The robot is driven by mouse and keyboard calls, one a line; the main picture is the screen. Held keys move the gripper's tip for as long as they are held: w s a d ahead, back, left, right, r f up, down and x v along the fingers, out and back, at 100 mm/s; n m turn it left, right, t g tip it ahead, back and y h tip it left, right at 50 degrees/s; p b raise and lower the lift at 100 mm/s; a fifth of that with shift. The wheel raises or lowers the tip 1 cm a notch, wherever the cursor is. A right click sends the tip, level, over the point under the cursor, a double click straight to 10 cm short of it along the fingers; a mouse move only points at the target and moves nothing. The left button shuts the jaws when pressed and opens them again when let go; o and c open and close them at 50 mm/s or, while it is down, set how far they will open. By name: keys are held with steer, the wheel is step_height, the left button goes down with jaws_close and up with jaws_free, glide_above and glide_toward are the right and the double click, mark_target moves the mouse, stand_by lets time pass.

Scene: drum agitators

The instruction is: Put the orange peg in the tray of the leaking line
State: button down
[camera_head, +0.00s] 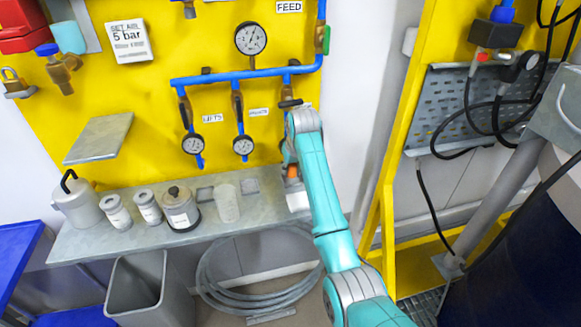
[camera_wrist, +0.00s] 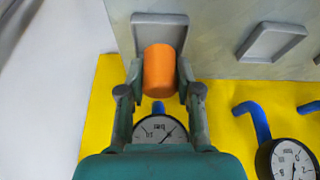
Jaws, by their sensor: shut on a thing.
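The orange peg (camera_wrist: 159,72) is held between the two fingers of my gripper (camera_wrist: 160,80), which is shut on it. A small square grey tray (camera_wrist: 160,18) on the shelf shows right behind the peg, which overlaps part of it. I cannot tell the gap between them. A second tray (camera_wrist: 272,32) lies to the right and looks empty. In the head view the peg (camera_head: 292,173) is a small orange patch beside my arm, at the shelf's right end. Two trays show there, a left one (camera_head: 204,194) and a middle one (camera_head: 249,186); my arm hides that end.
Branch gauges hang on the yellow panel: left (camera_head: 192,144), middle (camera_head: 243,145), and one below my fingers in the wrist view (camera_wrist: 160,126). Their readings are too small to tell. A clear cup (camera_head: 227,204) and several jars stand on the shelf (camera_head: 150,238).

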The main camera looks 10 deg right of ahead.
steer(key=shift+w+f, duration=0.3)
steer(key=shift+f, duration=0.15)
steer(key=shift+s+r, duration=0.1)
steer(key=shift+s, duration=0.05)
steer(key=shift+f, duration=0.45)
steer(key=shift+f, duration=0.2)
steer(key=c, duration=0.8)
jaws_free()
steer(key=shift+r, duration=0.1)
steer(key=shift+r, duration=0.25)
steer(key=v, duration=1.2)
steer(key=shift+r, duration=0.35)
